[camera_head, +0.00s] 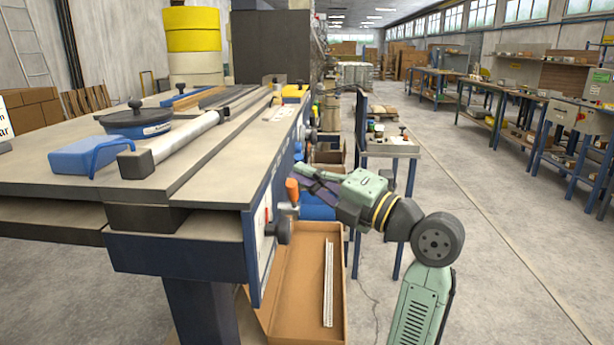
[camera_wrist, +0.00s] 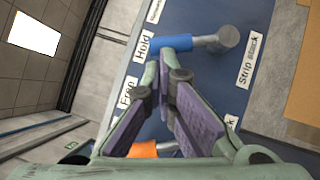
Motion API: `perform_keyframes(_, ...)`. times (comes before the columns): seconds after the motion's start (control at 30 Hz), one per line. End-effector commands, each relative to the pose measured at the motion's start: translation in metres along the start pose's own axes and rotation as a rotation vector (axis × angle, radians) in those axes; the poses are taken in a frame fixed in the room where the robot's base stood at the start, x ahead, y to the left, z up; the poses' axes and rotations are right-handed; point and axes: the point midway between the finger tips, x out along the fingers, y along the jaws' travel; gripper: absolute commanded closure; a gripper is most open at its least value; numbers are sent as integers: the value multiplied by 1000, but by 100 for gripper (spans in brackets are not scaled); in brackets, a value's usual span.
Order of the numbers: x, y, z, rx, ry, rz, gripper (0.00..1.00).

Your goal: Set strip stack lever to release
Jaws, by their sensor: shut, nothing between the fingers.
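In the wrist view, a lever with a blue handle (camera_wrist: 183,42) and a round grey hub (camera_wrist: 228,40) sits on a dark blue panel beside the label "Strip stack" (camera_wrist: 250,58). Its handle points left in the picture, its end by the label "Hold" (camera_wrist: 142,47). Another label, seemingly "Free" (camera_wrist: 127,91), lies below that. My gripper (camera_wrist: 164,62) is shut and empty. Its tips overlap the area just below the blue handle; whether they touch it I cannot tell. In the head view my gripper (camera_head: 303,174) is at the table's side panel, and the blue lever cannot be made out.
An orange handle (camera_head: 292,190) sticks out of the panel near my gripper; an orange part also shows below my fingers in the wrist view (camera_wrist: 143,150). The long table (camera_head: 90,205) stands left. An open cardboard box (camera_head: 290,325) lies below. The aisle at right is clear.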

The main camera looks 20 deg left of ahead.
Motion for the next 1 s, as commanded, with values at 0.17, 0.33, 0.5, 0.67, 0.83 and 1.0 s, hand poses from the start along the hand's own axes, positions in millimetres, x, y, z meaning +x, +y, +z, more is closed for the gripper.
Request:
perform_keyframes(0.17, 4, 7, 7, 82, 0, -59, 100)
perform_keyframes(0.33, 11, 14, 17, 206, -1, -142, 100)
perform_keyframes(0.5, 18, 18, 27, 343, -1, -232, 100)
perform_keyframes(0.67, 24, 17, 35, 463, 0, -312, 100)
perform_keyframes(0.83, 29, 14, 43, 517, 0, -346, 100)
perform_keyframes(1.0, 33, 12, 49, 514, 0, -343, 100)
